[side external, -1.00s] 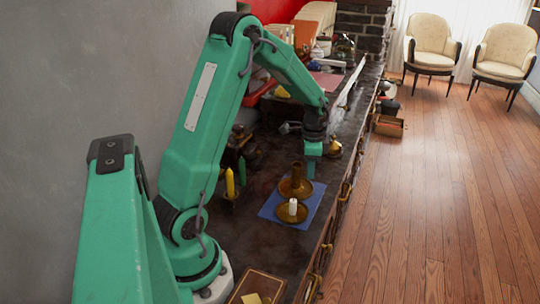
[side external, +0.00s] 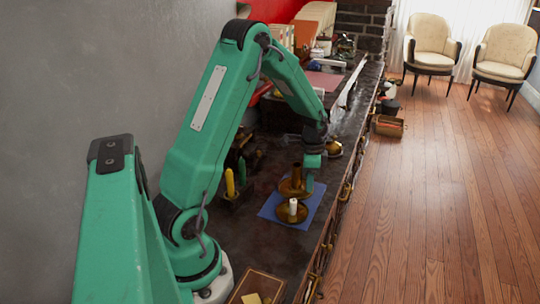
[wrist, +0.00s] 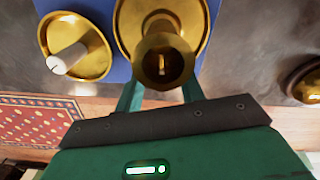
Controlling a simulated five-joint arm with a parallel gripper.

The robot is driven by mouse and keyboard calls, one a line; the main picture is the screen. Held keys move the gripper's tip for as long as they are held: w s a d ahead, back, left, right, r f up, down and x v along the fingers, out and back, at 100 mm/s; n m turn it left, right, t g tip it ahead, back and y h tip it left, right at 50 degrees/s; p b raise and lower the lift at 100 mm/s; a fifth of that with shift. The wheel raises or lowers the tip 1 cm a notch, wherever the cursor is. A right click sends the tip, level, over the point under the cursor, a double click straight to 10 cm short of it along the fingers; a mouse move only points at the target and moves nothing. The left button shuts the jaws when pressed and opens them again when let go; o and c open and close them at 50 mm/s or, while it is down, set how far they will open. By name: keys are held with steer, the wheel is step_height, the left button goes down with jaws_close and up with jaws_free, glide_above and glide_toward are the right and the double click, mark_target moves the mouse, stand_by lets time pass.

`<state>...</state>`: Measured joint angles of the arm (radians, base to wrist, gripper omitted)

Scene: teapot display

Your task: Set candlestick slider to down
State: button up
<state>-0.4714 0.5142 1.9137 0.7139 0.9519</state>
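The brass candlestick (side external: 297,177) stands upright on a blue mat (side external: 318,198) at the cabinet's front edge. In the wrist view its round base and open tube (wrist: 163,52) are at the top middle. A small bright mark inside the tube may be the slider or a slot; I cannot tell its height. My gripper (side external: 309,183) is beside the candlestick, pointing down. In the wrist view my gripper (wrist: 160,92) is open, its two fingers spread to either side of the tube's near end. I cannot see contact.
A second brass dish (side external: 285,217) holds a short white candle (side external: 293,206) close in front of the candlestick. Yellow and green candles (side external: 230,183) stand to the left. A brass object (side external: 335,149) is behind my gripper. A wooden box (side external: 257,287) lies at the near end.

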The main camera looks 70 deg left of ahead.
steer(key=shift+r, duration=0.1)
steer(key=shift+r, duration=3.85)
steer(key=shift+d+r, duration=0.4)
steer(key=shift+r, duration=0.1)
steer(key=s+d+r+n+t, duration=0.25)
steer(key=s+d+r, duration=0.35)
steer(key=d+r, duration=0.45)
steer(key=s+d+r+n+t, duration=0.2)
steer(key=s+d+n+t, duration=0.1)
steer(key=s+d, duration=0.5)
steer(key=shift+s+d, duration=0.25)
steer(key=shift+s, duration=1)
